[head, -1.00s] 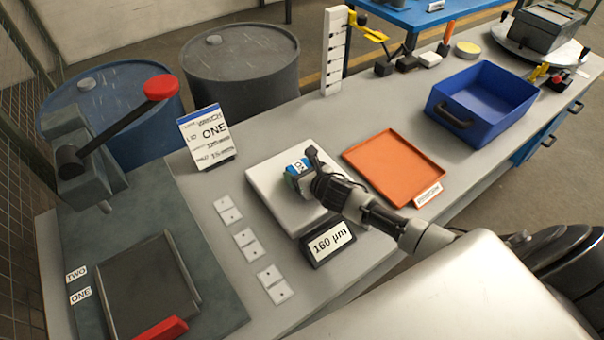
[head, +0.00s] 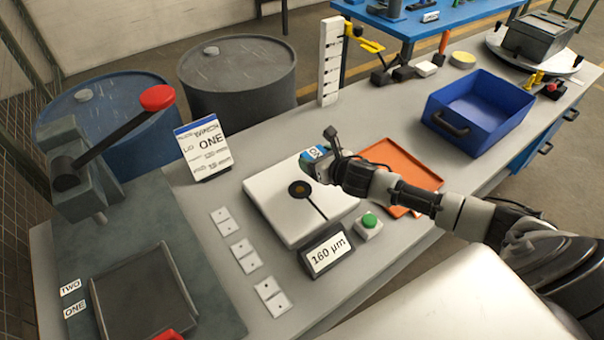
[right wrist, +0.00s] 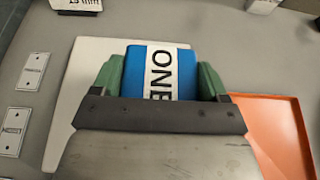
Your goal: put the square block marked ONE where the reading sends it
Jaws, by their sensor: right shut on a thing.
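The blue block with a white label reading ONE (right wrist: 160,74) is between the green fingers of my right gripper (right wrist: 162,80) in the right wrist view. In the head view the block (head: 313,154) is at the tip of my right gripper (head: 318,165), above the right back part of the white gauge plate (head: 275,222). The plate's dark round spot is uncovered. The display (head: 327,252) in front reads 160 µm. A standing card (head: 205,150) shows ONE in large letters; its smaller lines are hard to read. My left gripper is not in view.
An orange tray (head: 425,180) lies right of the plate, partly behind my arm. A blue bin (head: 480,110) stands farther right. A green button (head: 369,222) is beside the display. A lever press (head: 75,180) stands left, with labels TWO and ONE near it. Small white plates (head: 245,256) lie between.

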